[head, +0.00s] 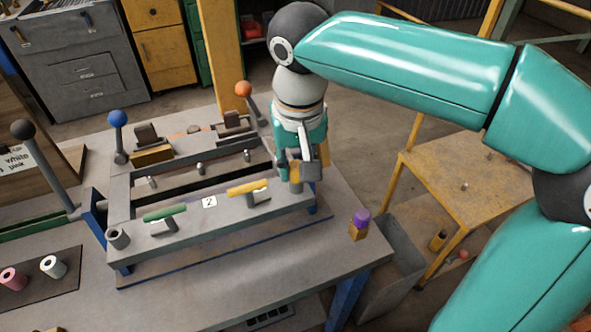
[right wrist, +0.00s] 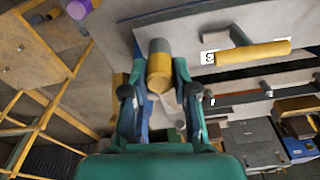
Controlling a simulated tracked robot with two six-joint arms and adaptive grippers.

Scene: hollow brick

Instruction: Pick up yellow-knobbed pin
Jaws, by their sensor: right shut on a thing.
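My right gripper (head: 303,168) is at the right front corner of the grey fixture (head: 225,208), pointing down. In the right wrist view the yellow-knobbed pin (right wrist: 159,72) is between the fingers of this gripper (right wrist: 158,90), which are shut on it. The pin shows a yellow body with a grey end. In the head view the fingers mostly hide the pin, and I cannot tell whether it is clear of the fixture corner. My left gripper is not in view.
The fixture carries a green handle (head: 165,213) and a yellow handle (head: 247,187). A purple-topped piece (head: 360,222) stands near the table's right corner. Levers with blue (head: 118,118), orange (head: 243,89) and black (head: 23,129) knobs rise behind and left. A grey bin (head: 392,262) is beside the table.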

